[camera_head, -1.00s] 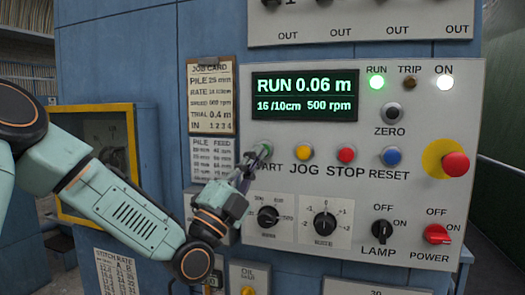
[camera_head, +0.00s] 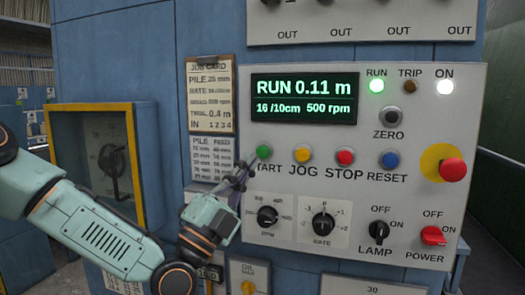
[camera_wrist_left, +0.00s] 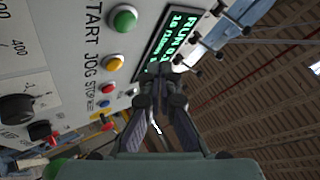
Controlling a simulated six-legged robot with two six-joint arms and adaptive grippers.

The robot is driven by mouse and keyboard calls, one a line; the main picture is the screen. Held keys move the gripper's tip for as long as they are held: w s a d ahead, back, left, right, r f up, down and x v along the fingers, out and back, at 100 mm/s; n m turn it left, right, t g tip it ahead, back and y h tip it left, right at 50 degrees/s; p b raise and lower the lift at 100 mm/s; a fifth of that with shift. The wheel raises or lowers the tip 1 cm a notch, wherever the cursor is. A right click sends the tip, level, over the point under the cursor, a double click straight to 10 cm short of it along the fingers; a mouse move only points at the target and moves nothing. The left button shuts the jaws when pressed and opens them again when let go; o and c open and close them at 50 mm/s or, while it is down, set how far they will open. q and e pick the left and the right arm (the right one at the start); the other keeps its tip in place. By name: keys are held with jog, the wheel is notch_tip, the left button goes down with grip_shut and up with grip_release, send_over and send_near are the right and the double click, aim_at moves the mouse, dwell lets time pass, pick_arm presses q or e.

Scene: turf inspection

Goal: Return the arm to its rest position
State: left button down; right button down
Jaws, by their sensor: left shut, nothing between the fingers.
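My left gripper (camera_head: 246,168) is shut and empty, in front of the grey control panel (camera_head: 300,170). In the head view its tips sit just below and left of the green START button (camera_head: 264,152) and cover part of its label. In the left wrist view the closed fingers (camera_wrist_left: 160,76) point up the picture, and the START button (camera_wrist_left: 124,18) stands clear of them to the upper left. My left arm comes in from the left edge. My right gripper is not in view.
The display (camera_head: 304,98) reads RUN 0.11 m, and the RUN lamp (camera_head: 376,86) is lit green. A red emergency knob (camera_head: 452,169) and several knobs are on the panel.

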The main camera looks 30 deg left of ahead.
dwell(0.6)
pick_arm(q)
jog(key=w+d+f+n+g+b, duration=0.2)
jog(key=d+f+g, duration=0.15)
jog(key=f, duration=0.65)
jog(key=w+d+f+n+g+b, duration=0.15)
jog(key=f+g, duration=0.25)
jog(key=f, duration=0.6)
jog(key=s+d+f+n+g+b, duration=0.2)
jog(key=s+f+g, duration=0.1)
jog(key=f, duration=0.7)
jog(key=s+d+f+n+g+b, duration=0.1)
jog(key=s+f+n+g+b, duration=0.15)
jog(key=f, duration=0.85)
jog(key=s+d+f+n+g+y+b, duration=0.1)
jog(key=s+f+n+g+b, duration=0.2)
jog(key=s+f, duration=0.45)
jog(key=s+f+n+g+y+b, duration=0.15)
jog(key=s+f+g, duration=0.3)
jog(key=f, duration=0.55)
jog(key=s+f+n+g+y+b, duration=0.1)
jog(key=s+f, duration=0.3)
jog(key=s, duration=0.4)
jog(key=s+a+f+n+g+y+b, duration=0.1)
jog(key=s+f+n+g, duration=0.3)
jog(key=s, duration=0.3)
jog(key=shift+s+f, duration=0.4)
jog(key=shift+f, duration=0.15)
jog(key=shift+n, duration=0.25)
